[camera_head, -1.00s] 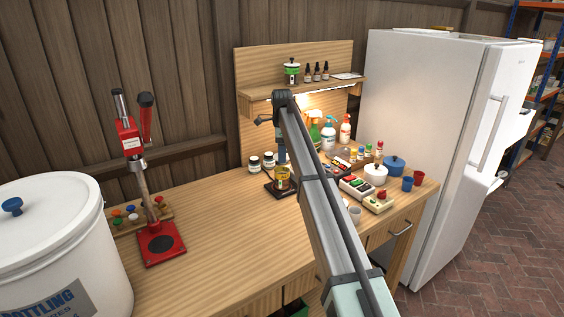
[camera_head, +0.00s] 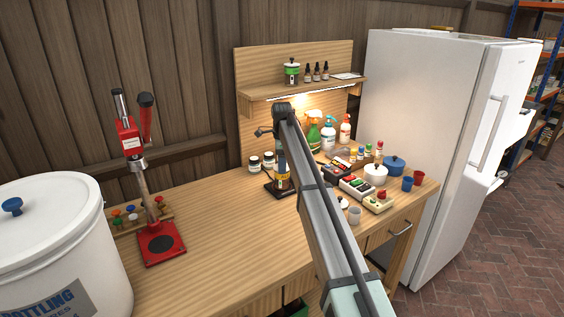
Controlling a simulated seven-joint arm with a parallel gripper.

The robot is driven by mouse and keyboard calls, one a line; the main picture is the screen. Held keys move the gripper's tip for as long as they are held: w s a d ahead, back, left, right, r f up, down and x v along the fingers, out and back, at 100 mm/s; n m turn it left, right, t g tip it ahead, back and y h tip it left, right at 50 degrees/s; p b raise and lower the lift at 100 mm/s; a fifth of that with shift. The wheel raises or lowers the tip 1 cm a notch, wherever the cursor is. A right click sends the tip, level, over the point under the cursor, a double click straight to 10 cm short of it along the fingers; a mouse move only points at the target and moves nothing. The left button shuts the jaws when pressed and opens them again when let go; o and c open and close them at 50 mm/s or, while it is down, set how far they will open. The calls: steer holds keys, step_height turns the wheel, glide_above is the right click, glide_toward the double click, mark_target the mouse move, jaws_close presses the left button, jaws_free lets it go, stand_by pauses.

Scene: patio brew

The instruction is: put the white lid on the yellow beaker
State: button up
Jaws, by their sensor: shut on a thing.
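The yellow beaker (camera_head: 283,186) stands on a dark flat base on the wooden bench, below the far end of my arm. My gripper (camera_head: 281,168) points down at the beaker, close above or at its top; the gap is too small to judge. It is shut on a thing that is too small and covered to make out. A small pale, lid-like disc with a dark knob (camera_head: 342,202) lies on the bench just right of my arm, partly hidden. I cannot tell whether it is the white lid.
Spray bottles (camera_head: 328,134), control boxes (camera_head: 355,186), a white pot (camera_head: 375,175), a blue pot (camera_head: 394,166) and cups crowd the right. A red capping press (camera_head: 160,243) stands left. The bench's middle left is clear.

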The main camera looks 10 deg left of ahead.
steer(key=shift+f, duration=0.15)
steer(key=o, duration=1)
step_height(320, 180, up, 13)
steer(key=shift+r, duration=0.1)
steer(key=shift+o, duration=0.2)
